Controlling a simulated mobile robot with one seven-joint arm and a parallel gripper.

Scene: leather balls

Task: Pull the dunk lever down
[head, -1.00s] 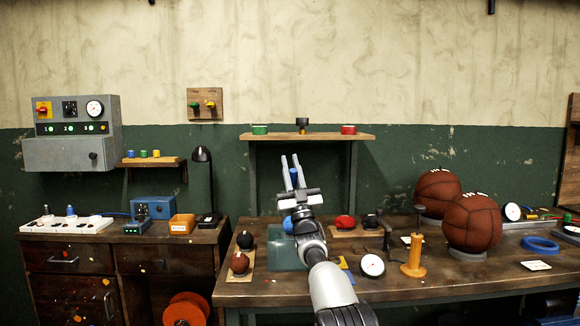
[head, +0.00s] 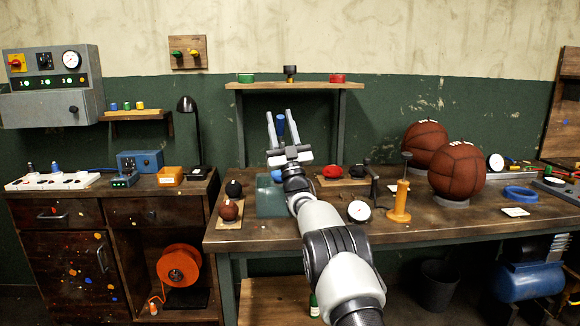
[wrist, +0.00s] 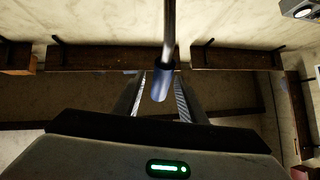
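The lever has a blue grip (wrist: 161,85) on a bare metal rod (wrist: 169,25). In the wrist view the grip lies between my two fingers, with a gap visible beside it. My gripper (head: 279,113) is open and points up and away, above the left part of the workbench. In the head view the blue grip (head: 280,126) shows between the fingers. Contact with the fingers cannot be made out. The lever's rod and base are largely hidden behind my gripper in the head view.
Two leather balls (head: 457,171) sit on the workbench (head: 440,222) to the right. An orange-handled tool (head: 400,200) and a gauge (head: 359,211) stand near my arm. A black lamp (head: 190,125) stands at left.

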